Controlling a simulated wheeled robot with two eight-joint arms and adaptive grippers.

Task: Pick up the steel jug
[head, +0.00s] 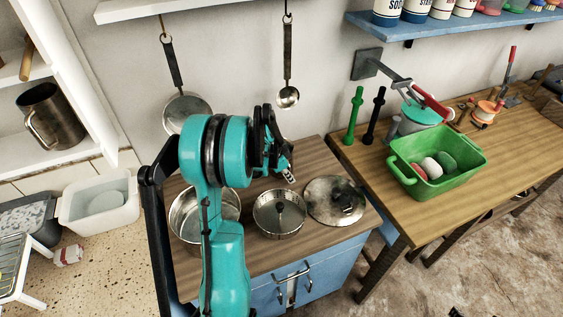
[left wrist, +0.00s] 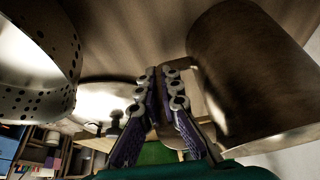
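The steel jug (left wrist: 240,85) is a dull, dark metal cylinder, large at the right of the left wrist view, which looks upside down. My left gripper (left wrist: 162,80) has its fingers drawn close together on a thin strip beside the jug, which looks like its handle. In the head view my left gripper (head: 286,170) is over the wooden counter near the wall, and my arm hides the jug there. I cannot tell whether the jug is off the counter. A similar handled steel vessel (head: 52,115) stands on the white shelf at left. My right gripper is not in view.
A holed colander (left wrist: 45,95) is close to the gripper. Utensils hang on the wall. A green crate (head: 410,185) stands on the workbench at right.

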